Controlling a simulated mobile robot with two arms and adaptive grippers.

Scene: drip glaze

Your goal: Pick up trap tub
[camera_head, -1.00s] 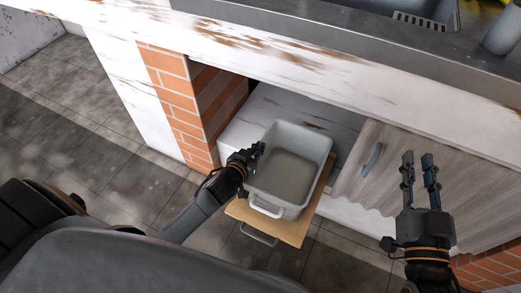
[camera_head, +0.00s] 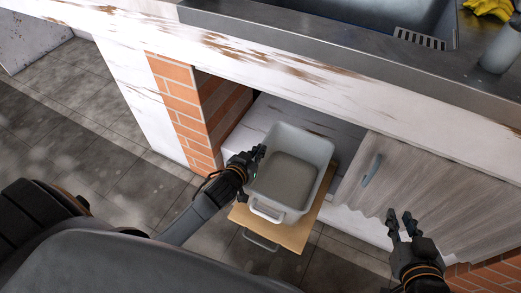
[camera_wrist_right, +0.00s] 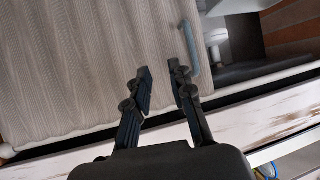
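The trap tub, a light grey open rectangular tub (camera_head: 312,150), stands upright on a pull-out wooden board (camera_head: 290,238) in the opening under the counter. It looks empty and has a handle at its near end. My left gripper (camera_head: 259,153) is at the tub's left rim, its fingertips against or over the wall. I cannot tell whether they are closed on it. My right gripper (camera_head: 400,213) is open and empty, in front of the wooden cabinet door and well right of the tub. Its spread fingers also show in the right wrist view (camera_wrist_right: 160,75).
The grey cabinet door (camera_head: 420,190) with its handle (camera_head: 371,169) closes the right side. A brick pillar (camera_head: 182,105) stands left of the opening. The worn white counter edge (camera_head: 270,55) overhangs the tub. Tiled floor lies free at the left.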

